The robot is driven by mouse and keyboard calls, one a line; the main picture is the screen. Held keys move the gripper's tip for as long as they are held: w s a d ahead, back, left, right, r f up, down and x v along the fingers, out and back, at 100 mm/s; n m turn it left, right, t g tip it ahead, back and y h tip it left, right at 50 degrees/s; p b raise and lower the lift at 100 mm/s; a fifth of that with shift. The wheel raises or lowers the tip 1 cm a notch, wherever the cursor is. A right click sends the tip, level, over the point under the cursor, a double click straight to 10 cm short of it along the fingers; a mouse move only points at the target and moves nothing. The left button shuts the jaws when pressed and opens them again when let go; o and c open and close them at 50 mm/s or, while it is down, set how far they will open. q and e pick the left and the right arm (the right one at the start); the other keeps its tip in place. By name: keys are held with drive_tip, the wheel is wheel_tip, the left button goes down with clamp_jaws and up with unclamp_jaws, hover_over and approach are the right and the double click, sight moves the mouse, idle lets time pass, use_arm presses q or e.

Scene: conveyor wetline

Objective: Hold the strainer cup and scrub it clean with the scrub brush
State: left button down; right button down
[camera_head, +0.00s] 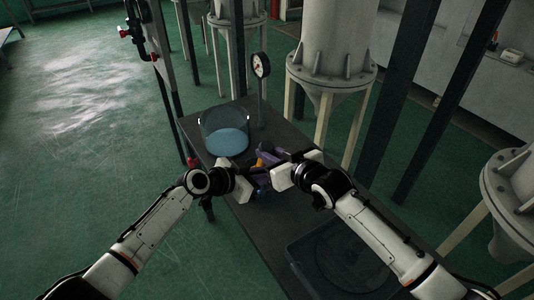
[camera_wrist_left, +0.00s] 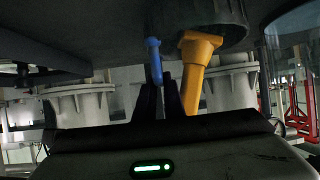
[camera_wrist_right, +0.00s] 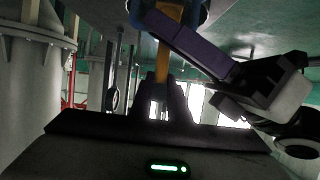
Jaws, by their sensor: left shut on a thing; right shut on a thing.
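My left gripper (camera_head: 258,172) and right gripper (camera_head: 272,165) meet close together over the dark table. The left gripper, also in the left wrist view (camera_wrist_left: 160,95), is shut on a slim blue handle (camera_wrist_left: 154,60), which seems to be the strainer cup's. Blue shows between the grippers in the head view (camera_head: 263,190). The right gripper, also in the right wrist view (camera_wrist_right: 166,100), is shut on the yellow-orange handle (camera_wrist_right: 168,55) of what seems to be the scrub brush. That handle stands beside the blue one in the left wrist view (camera_wrist_left: 197,75). Contact between cup and brush cannot be told.
A clear round tank (camera_head: 209,120) with blue water stands at the table's far end, near a dial gauge (camera_head: 261,65) on a post. A dark tray (camera_head: 300,250) lies on the table's near part (camera_head: 290,222). Large grey vessels (camera_head: 335,50) stand behind and right.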

drive_tip(key=shift+s+a, duration=0.35)
drive_tip(key=shift+a, duration=0.1)
idle(1.5)
drive_tip(key=shift+r, duration=0.1)
wheel_tip(320, 180, up, 12)
drive_tip(key=shift+r, duration=0.25)
idle(0.8)
